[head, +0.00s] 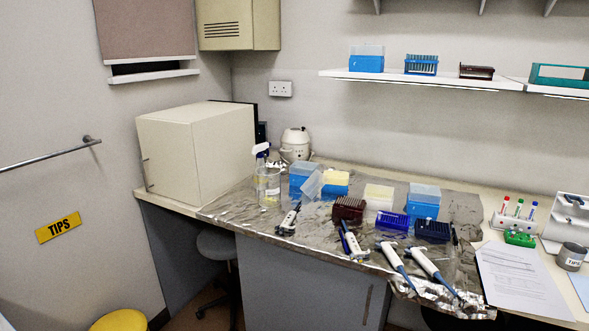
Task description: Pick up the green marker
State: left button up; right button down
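The green marker (518,209) stands upright in a white holder (508,224) on the right part of the bench. It is between a red-capped marker (505,205) on its left and a blue-capped marker (532,212) on its right. Its lower part is hidden in the holder. Neither of my grippers is in the head view, so I cannot tell whether they are open or shut.
A small green rack (519,239) sits just in front of the holder. Several pipettes (393,262) and tip boxes (424,200) cover the foil to the left. A shelf (430,80) hangs above.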

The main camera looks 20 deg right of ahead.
aim_at(518, 207)
jog(key=l+z, duration=0.1)
jog(key=z, duration=0.9)
jog(key=i+l+z, duration=0.2)
jog(key=z, duration=0.2)
jog(key=i+z, duration=0.75)
jog(key=i, duration=0.6)
jog(key=z, duration=0.05)
